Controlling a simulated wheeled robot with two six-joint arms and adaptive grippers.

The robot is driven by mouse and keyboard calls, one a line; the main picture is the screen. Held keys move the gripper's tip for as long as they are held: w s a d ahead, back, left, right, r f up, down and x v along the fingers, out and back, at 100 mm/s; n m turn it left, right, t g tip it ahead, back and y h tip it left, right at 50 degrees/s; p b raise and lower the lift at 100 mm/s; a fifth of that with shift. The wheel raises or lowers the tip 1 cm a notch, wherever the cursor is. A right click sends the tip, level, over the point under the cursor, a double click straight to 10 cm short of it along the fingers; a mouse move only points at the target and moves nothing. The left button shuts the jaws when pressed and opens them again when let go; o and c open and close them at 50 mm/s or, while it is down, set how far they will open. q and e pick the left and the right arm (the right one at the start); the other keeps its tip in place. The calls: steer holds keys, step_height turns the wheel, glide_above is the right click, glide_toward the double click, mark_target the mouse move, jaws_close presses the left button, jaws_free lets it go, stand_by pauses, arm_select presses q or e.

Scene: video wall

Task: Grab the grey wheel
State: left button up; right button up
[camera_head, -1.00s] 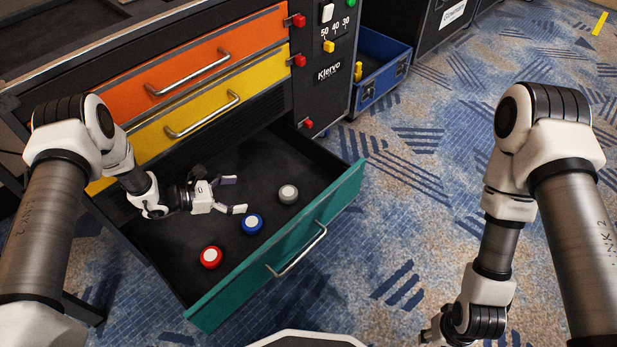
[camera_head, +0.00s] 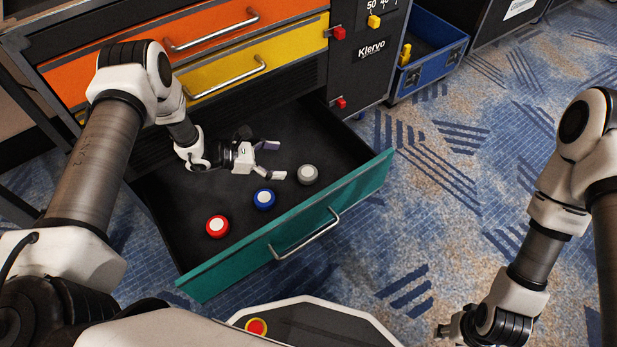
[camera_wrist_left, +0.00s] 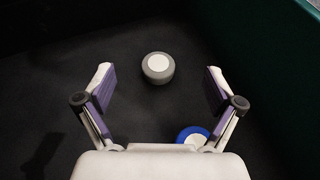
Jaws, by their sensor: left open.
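The grey wheel (camera_head: 308,174) has a white centre and lies on the floor of the open teal-fronted drawer (camera_head: 300,236). My left gripper (camera_head: 272,160) is in the drawer, open and empty, with its fingertips to the left of the grey wheel. In the left wrist view the grey wheel (camera_wrist_left: 158,67) sits ahead of the gap between the open fingers (camera_wrist_left: 158,80), touching neither. A blue wheel (camera_head: 264,198) lies just below the left gripper, and a red wheel (camera_head: 217,226) lies further left. My right gripper (camera_head: 447,332) is low at the right; its fingers are unclear.
An orange drawer (camera_head: 130,55) and a yellow drawer (camera_head: 290,50) are above, both shut. The teal front wall stands close beyond the grey wheel. A blue bin (camera_head: 432,75) stands at the upper right. Carpet is free at the right.

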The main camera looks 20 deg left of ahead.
arm_select(q)
steer(key=b, duration=0.6)
glide_toward(299, 174)
steer(key=x, duration=0.4)
steer(key=shift+f, duration=0.35)
steer(key=b+x, duration=0.4)
steer(key=x, duration=0.3)
steer(key=shift+d+b, duration=0.1)
steer(key=shift+b, duration=0.3)
steer(key=shift+w+d+r, duration=0.15)
steer(key=shift+w, duration=0.05)
steer(key=shift+r, duration=0.1)
steer(key=c, duration=1.3)
